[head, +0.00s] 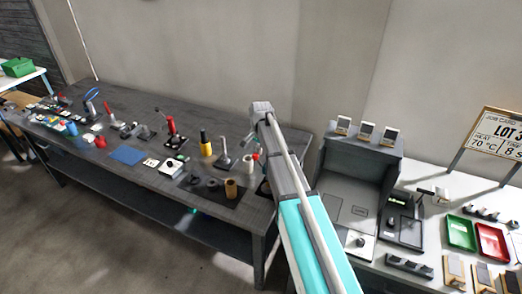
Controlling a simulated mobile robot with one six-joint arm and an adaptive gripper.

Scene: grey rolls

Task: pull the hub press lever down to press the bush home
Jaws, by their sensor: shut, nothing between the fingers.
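I cannot tell for sure which device is the hub press. A red upright tool with a dark base (171,129) stands on the dark workbench (130,92) in the head view, a thin dark arm beside its top. A slim grey upright with a dark base (224,152) stands nearer my arm. My arm reaches up from the bottom over the bench's right end. The bush is too small to make out.
A yellow-and-black upright (205,143), a tan cylinder (231,188) and a blue mat (127,155) are on the bench. To the right, a white table holds a grey machine (355,185), a green tray (461,233) and a red tray (492,242).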

